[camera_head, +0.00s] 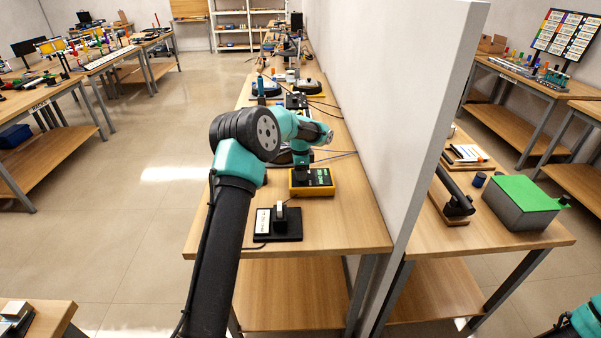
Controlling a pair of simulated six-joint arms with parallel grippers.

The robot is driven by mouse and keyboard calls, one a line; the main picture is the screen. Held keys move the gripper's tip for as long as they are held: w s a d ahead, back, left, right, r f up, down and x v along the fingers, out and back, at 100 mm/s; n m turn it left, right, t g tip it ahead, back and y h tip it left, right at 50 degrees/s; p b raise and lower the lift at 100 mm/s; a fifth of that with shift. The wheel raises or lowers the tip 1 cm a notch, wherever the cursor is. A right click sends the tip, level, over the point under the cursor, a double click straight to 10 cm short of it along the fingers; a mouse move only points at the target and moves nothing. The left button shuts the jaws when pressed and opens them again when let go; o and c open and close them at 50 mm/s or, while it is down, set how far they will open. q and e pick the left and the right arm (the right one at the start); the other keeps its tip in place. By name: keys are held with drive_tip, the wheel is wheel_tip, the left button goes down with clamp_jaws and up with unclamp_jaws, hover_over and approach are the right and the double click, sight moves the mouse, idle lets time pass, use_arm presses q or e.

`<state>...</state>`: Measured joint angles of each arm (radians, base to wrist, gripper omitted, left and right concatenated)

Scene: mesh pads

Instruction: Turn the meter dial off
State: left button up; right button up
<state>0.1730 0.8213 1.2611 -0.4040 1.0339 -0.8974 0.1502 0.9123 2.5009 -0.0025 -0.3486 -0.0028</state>
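The meter (322,178) is a yellow-cased box with a dark top face, lying on the narrow wooden bench left of the white partition. My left arm reaches over the bench from the near side. Its dark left gripper (301,173) points down at the meter's left part, over or touching its top; I cannot tell which. The gripper hides that part of the face, so the dial and its setting cannot be made out. The fingers are too small and dark to tell open from shut. My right gripper is out of view; only a teal piece of my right arm shows at the lower right.
A black base with an upright post and a white label (265,222) stands nearer on the bench. Cables and several devices lie beyond the meter. The tall white partition (385,100) runs close along the bench's right side. Bare wood lies right of the black base.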

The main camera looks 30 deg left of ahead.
use_arm(q)
drive_tip(key=c, duration=0.5)
drive_tip(key=shift+c, duration=0.2)
drive_tip(key=shift+n, duration=0.4)
drive_tip(key=n, duration=0.9)
drive_tip(key=shift+n, duration=2)
drive_tip(key=o, duration=0.9)
